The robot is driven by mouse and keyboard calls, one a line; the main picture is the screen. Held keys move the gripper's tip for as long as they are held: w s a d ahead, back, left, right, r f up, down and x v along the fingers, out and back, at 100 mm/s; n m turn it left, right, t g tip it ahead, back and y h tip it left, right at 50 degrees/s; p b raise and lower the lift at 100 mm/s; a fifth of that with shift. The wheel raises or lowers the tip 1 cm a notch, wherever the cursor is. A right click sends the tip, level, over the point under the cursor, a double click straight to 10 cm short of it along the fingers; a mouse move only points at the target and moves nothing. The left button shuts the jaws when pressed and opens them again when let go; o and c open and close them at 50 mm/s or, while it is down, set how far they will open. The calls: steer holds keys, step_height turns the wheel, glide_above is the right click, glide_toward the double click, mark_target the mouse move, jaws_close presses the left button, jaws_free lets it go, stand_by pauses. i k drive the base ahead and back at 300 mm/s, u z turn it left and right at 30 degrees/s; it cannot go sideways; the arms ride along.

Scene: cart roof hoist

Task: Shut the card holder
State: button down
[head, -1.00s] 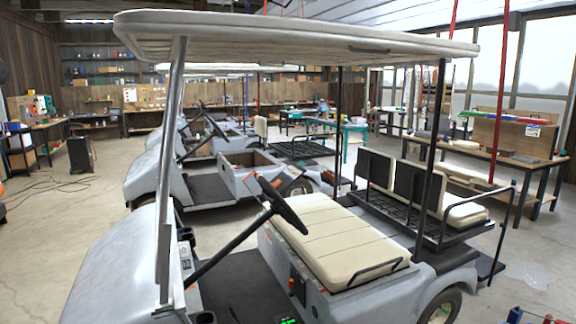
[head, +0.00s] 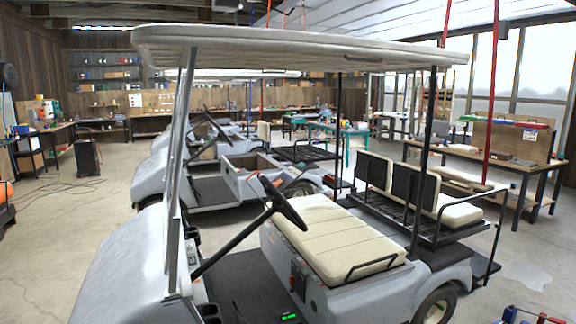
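The nearest golf cart (head: 130,255) fills the middle of the head view, with a pale roof (head: 300,50) on posts above it. Its black steering wheel (head: 284,203) stands in front of a cream seat (head: 335,238). A small flat panel with an orange-red edge (head: 271,188) shows at the steering wheel; I cannot tell if it is the card holder, or whether it is open or shut. No other card holder can be made out. My gripper is not in view.
More grey carts (head: 200,190) stand behind. A workbench (head: 490,160) stands at the right, and a black box-like unit (head: 88,159) with cables stands at the left. Red and blue parts (head: 530,318) show at the bottom right edge. The floor (head: 60,245) at the left is mostly clear.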

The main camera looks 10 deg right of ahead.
mark_target(294, 172)
steer(key=z, duration=0.15)
steer(key=i, duration=0.95)
steer(key=u, duration=0.05)
